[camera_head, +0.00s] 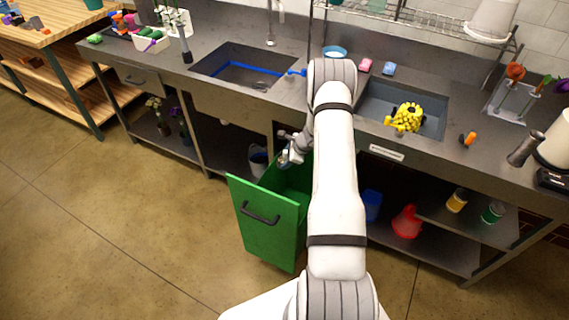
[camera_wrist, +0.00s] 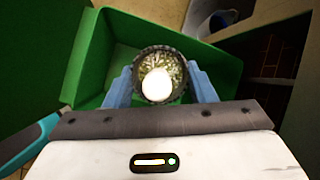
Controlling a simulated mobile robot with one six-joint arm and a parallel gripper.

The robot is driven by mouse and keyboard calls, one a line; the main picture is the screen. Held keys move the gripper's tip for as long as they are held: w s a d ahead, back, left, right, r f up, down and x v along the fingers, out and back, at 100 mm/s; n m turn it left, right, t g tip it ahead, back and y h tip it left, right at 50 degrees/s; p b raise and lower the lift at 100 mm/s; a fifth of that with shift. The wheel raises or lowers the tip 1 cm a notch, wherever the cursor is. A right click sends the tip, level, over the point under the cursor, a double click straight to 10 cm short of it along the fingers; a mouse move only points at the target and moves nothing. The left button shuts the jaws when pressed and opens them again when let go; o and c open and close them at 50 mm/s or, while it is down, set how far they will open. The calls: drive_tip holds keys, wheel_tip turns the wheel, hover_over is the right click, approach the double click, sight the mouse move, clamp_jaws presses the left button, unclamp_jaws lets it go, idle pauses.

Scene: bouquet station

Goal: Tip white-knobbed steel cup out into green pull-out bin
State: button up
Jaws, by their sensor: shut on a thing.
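The green pull-out bin (camera_head: 268,215) stands pulled out under the counter in the head view, its inside partly hidden by my arm. Its green wall (camera_wrist: 88,60) also fills much of the wrist view. My gripper (camera_head: 291,152) is over the bin's back left part. In the wrist view my gripper (camera_wrist: 160,88) has its two blue-grey fingers shut on the steel cup (camera_wrist: 139,66), one on each side. The cup has a dark round rim, a white knob at its middle and pale speckled stuff inside. How far it is tilted is hard to tell.
The counter edge and a drawer (camera_head: 387,152) lie right of the bin. Two sinks (camera_head: 240,66) are set in the counter, the right one holding a yellow knobbly thing (camera_head: 405,118). A teal-ended thing (camera_wrist: 28,145) shows low left in the wrist view. Floor left of the bin is clear.

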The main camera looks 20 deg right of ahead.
drive_tip(key=shift+s+f+n+t+b, duration=0.2)
drive_tip(key=shift+t+b, duration=0.65)
drive_tip(key=shift+b, duration=3.15)
drive_tip(key=shift+s+f+n+t+b, duration=0.15)
drive_tip(key=shift+t+b, duration=0.7)
drive_tip(key=shift+b, duration=3.1)
drive_tip(key=t+b, duration=0.2)
drive_tip(key=b, duration=0.8)
drive_tip(key=shift+f+n, duration=0.1)
drive_tip(key=shift+n, duration=0.15)
drive_tip(key=t+b, duration=0.3)
drive_tip(key=b, duration=0.6)
drive_tip(key=shift+f+n, duration=0.15)
drive_tip(key=shift+n, duration=0.25)
drive_tip(key=t+b, duration=0.2)
drive_tip(key=b, duration=0.3)
drive_tip(key=shift+n, duration=0.3)
drive_tip(key=t+b, duration=0.2)
drive_tip(key=b, duration=0.3)
drive_tip(key=shift+f+n, duration=0.1)
drive_tip(key=shift+n, duration=0.2)
drive_tip(key=t+y+b, duration=0.1)
drive_tip(key=b, duration=0.6)
drive_tip(key=shift+f+n+t, duration=0.1)
drive_tip(key=shift+n+t, duration=0.2)
drive_tip(key=shift+n, duration=0.1)
